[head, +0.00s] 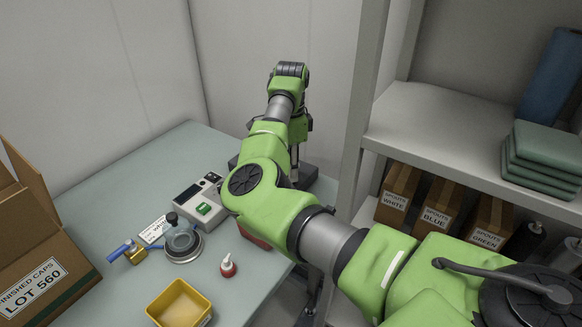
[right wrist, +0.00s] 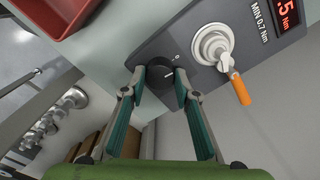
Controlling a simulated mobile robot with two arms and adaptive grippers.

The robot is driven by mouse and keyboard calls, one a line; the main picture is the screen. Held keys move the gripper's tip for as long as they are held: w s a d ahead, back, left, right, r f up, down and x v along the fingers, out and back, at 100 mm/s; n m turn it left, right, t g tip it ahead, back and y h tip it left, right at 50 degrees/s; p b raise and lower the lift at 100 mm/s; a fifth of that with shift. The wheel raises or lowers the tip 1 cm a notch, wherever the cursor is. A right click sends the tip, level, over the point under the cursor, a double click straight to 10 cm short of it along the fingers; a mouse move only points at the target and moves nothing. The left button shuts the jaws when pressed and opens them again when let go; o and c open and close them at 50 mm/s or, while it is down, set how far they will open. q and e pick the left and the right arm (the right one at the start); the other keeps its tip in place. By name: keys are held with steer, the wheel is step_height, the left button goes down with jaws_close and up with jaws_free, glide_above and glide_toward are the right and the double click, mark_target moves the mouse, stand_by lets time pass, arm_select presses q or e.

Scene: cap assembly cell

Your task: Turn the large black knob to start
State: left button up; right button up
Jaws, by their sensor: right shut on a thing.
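The large black knob (right wrist: 160,80) sits on the face of a dark grey device (right wrist: 205,20) in the right wrist view. A white pointer line shows on the knob. My right gripper (right wrist: 160,74) has one finger on each side of the knob and is shut on it. In the head view the end of my right arm points down at the dark grey device (head: 309,174) at the back of the table. There the arm hides the knob and most of the gripper. My left gripper is not in view.
The device carries a white chuck (right wrist: 213,46) with an orange handle (right wrist: 240,89) and a red display (right wrist: 286,14), right of the knob. A red tray (right wrist: 58,22) lies nearby.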

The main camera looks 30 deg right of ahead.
steer(key=shift+n, duration=0.9)
steer(key=o, duration=1.1)
step_height(320, 180, up, 12)
